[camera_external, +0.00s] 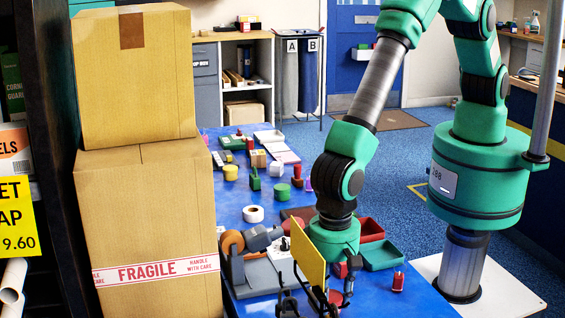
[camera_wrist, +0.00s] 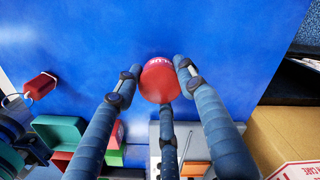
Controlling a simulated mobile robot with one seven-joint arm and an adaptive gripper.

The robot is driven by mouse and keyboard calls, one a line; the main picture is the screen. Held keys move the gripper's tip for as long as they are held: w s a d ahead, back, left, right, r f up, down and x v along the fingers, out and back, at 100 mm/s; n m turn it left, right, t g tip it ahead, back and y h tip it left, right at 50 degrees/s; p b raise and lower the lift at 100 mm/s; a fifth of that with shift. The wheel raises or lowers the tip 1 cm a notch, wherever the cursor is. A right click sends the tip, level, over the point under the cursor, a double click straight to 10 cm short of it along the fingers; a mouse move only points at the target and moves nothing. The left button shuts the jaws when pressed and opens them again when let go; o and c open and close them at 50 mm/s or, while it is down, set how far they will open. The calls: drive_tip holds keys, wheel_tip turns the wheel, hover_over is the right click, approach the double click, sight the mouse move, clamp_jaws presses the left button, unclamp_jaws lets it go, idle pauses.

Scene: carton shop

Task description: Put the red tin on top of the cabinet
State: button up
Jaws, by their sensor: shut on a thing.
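The red tin (camera_wrist: 159,80) shows in the wrist view as a round red end with pale lettering, between the fingers. My gripper (camera_wrist: 155,78) is shut on it, with a finger at each side and one below. In the external view my gripper (camera_external: 318,302) is low over the near end of the blue table, partly behind an upright yellow panel (camera_external: 309,255). A bit of red (camera_external: 336,297) shows by the fingers there. A grey cabinet with shelves and a wooden top (camera_external: 236,35) stands at the back; a few small things are on its top.
Stacked cartons (camera_external: 150,225) stand left of the blue table (camera_external: 237,208). Red (camera_external: 370,229) and green (camera_external: 382,256) bins and a small red object (camera_external: 397,282) are right of my gripper. Many small items cover the table's far part. A bin stand (camera_external: 299,75) is beside the cabinet.

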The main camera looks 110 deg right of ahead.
sight(330, 295)
drive_tip(key=shift+f, duration=0.3)
drive_tip(key=shift+f, duration=0.15)
drive_tip(key=o, duration=1.2)
wheel_tip(330, 295, up, 12)
drive_tip(key=p, duration=0.2)
idle(0.4)
